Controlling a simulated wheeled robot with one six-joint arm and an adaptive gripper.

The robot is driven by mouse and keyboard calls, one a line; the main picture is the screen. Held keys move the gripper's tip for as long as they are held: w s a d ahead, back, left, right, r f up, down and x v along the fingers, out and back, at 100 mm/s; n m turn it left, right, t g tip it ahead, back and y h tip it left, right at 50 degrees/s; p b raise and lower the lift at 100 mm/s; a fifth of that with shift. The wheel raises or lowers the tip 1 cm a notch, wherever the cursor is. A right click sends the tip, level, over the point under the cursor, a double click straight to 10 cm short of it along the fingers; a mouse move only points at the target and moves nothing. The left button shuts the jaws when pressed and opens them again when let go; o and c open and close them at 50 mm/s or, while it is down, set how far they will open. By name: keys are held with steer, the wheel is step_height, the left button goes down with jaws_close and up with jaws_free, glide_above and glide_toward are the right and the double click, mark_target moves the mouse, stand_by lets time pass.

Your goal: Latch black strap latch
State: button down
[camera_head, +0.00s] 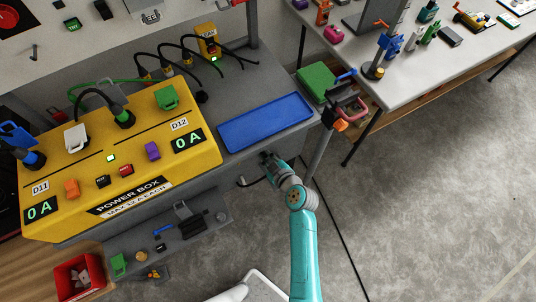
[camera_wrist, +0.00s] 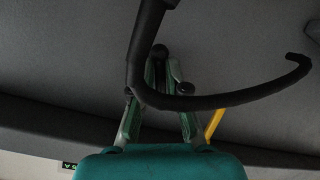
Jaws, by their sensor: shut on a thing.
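The black strap latch (camera_wrist: 230,98) shows in the wrist view as a long curved strap, with one end running up out of the frame and a free hooked end at the right. My gripper (camera_wrist: 162,72) is shut on the black strap, its green-grey fingers converging where the strap bends; the exact contact is partly hidden by the strap. In the head view my gripper (camera_head: 266,160) is at the front side of the grey bench, just below the blue tray. A thin dark hooked piece (camera_head: 246,183) shows left of it.
A blue tray (camera_head: 264,121) lies on the grey bench (camera_head: 235,88). A yellow power box (camera_head: 118,155) stands at the left. A white table (camera_head: 425,75) with tools is at the right. A red bin (camera_head: 78,277) is at the lower left. Floor at the right is clear.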

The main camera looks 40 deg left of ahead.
steer(key=shift+s+a+f+m+g+y, duration=0.15)
steer(key=shift+s+m+g+y, duration=0.1)
steer(key=shift+m+g, duration=0.35)
steer(key=shift+s+f+m+g+y, duration=0.1)
steer(key=shift+s+m+g+y, duration=0.25)
steer(key=shift+m, duration=0.45)
steer(key=c, duration=1.2)
jaws_free()
steer(key=v, duration=1.2)
steer(key=shift+w, duration=0.1)
